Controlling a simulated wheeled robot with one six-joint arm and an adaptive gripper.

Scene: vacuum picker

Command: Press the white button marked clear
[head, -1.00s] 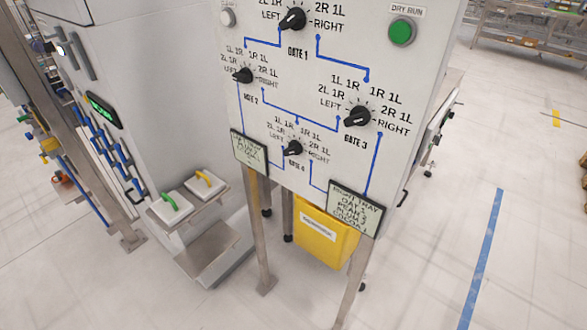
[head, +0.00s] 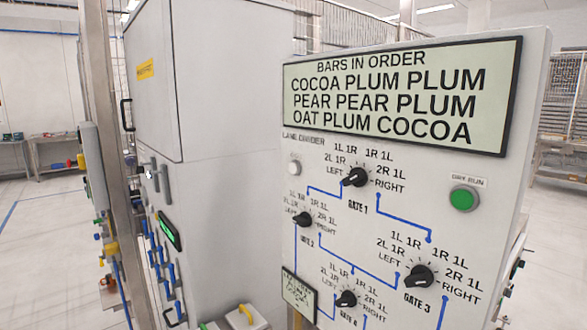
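A small round white button (head: 295,168) sits at the upper left of the upright panel (head: 480,225), left of the gate 1 knob. I cannot read a "clear" marking beside it. A green round button (head: 462,199) labelled "dry run" is at the panel's right side. My gripper is not in view.
Black knobs for gate 1 (head: 355,177), gate 2 (head: 303,219), gate 3 (head: 419,276) and gate 4 (head: 346,299) are joined by blue lines. A screen (head: 400,95) lists bars in order. A grey cabinet (head: 215,100) stands left. A small display (head: 299,296) is below.

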